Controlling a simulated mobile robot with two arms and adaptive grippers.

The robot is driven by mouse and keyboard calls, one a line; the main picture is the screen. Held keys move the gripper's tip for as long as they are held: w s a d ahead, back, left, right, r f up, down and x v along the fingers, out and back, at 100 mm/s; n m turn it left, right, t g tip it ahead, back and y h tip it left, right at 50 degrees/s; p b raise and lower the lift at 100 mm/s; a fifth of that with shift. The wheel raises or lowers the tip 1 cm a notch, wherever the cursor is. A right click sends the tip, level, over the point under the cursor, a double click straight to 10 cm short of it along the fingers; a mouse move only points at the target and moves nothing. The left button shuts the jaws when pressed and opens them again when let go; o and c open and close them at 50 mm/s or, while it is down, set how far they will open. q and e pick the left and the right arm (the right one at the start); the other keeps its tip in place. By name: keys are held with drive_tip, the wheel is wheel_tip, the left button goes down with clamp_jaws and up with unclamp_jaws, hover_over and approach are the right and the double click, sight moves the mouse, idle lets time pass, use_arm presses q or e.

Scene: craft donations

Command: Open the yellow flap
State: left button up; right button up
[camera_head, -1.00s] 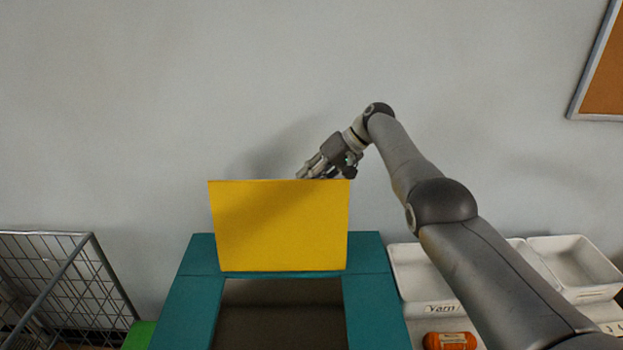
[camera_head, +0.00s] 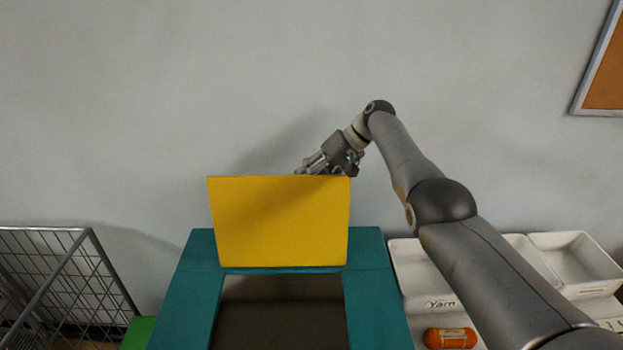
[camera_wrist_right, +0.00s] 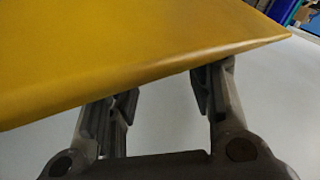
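The yellow flap (camera_head: 279,222) stands raised, close to upright, at the back edge of the teal box (camera_head: 375,290). The dark opening of the box shows in front of it. My right gripper (camera_head: 303,170) is at the flap's top edge, towards its right side, and its fingertips are partly hidden behind the flap. In the right wrist view the flap (camera_wrist_right: 120,50) crosses in front of the fingers. There the two fingers (camera_wrist_right: 165,95) are spread apart with an empty gap between them, near the flap's edge. My left gripper is not in view.
A wire basket (camera_head: 88,262) stands at the left, beside a green object (camera_head: 139,333). White bins (camera_head: 570,262), one labelled Yarn, and an orange yarn roll (camera_head: 450,338) are at the right. The grey wall behind has a framed corkboard (camera_head: 605,75) at upper right.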

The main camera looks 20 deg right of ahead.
drive_tip(key=v, duration=1.1)
drive_tip(key=shift+s+d+r, duration=0.15)
drive_tip(key=shift+r, duration=0.15)
drive_tip(key=shift+d, duration=0.1)
